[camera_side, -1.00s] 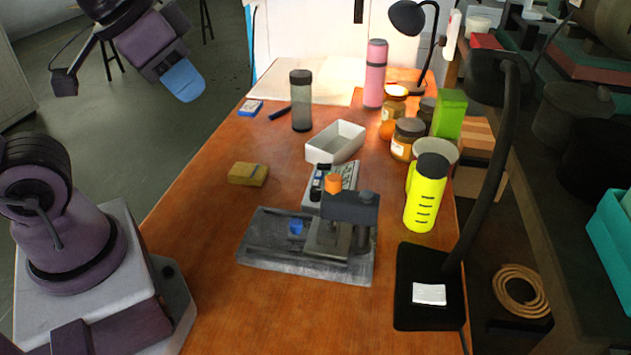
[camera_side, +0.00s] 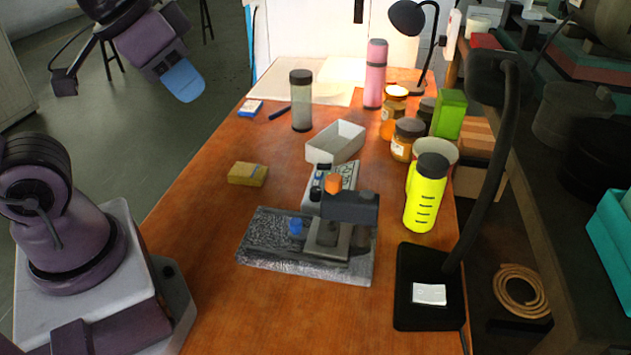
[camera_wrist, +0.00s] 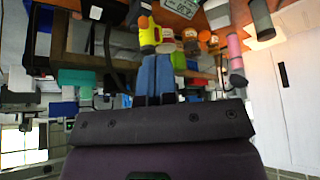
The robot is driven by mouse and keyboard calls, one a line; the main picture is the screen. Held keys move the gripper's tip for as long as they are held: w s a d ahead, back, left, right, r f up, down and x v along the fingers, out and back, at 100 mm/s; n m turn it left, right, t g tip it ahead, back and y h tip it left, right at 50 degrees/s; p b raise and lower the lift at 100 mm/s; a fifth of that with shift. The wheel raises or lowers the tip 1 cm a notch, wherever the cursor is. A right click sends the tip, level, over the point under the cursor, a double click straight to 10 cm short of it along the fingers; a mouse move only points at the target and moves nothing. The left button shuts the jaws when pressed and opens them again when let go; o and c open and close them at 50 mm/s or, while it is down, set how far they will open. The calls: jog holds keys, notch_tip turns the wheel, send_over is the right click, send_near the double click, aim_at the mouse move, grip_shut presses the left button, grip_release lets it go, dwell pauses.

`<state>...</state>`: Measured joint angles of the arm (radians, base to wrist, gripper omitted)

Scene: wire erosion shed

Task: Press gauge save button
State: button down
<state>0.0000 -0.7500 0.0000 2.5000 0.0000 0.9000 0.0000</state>
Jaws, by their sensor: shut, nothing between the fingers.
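A gauge unit (camera_side: 345,176) with a pale panel and small dark and blue parts stands mid-table in the side view, partly behind a dark block with an orange knob (camera_side: 332,183). I cannot make out which part is its save button. A grey display (camera_wrist: 180,6) shows at the top edge of the wrist view. A speckled plate (camera_side: 262,255) with a blue knob (camera_side: 295,226) lies under the dark block. My gripper (camera_side: 185,88) is shut and empty, high at upper left, far from the gauge. Its blue fingers (camera_wrist: 154,75) show together in the wrist view.
A yellow bottle (camera_side: 425,195), a white tray (camera_side: 335,142), jars (camera_side: 407,138) and a pink flask (camera_side: 375,75) stand around the gauge. A lamp base (camera_side: 420,315) is at front right. A yellow block (camera_side: 248,174) lies left. The table's left front is clear.

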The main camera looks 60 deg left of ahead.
jog(key=n+t, duration=0.4)
jog(key=n, duration=0.4)
send_over(314, 181)
notch_tip(314, 181, down, 20)
jog(key=shift+f, duration=0.2)
jog(key=shift+d+f+h, duration=0.1)
jog(key=shift+f+h, duration=0.05)
jog(key=shift+h, duration=0.15)
jog(key=shift+f, duration=4.3)
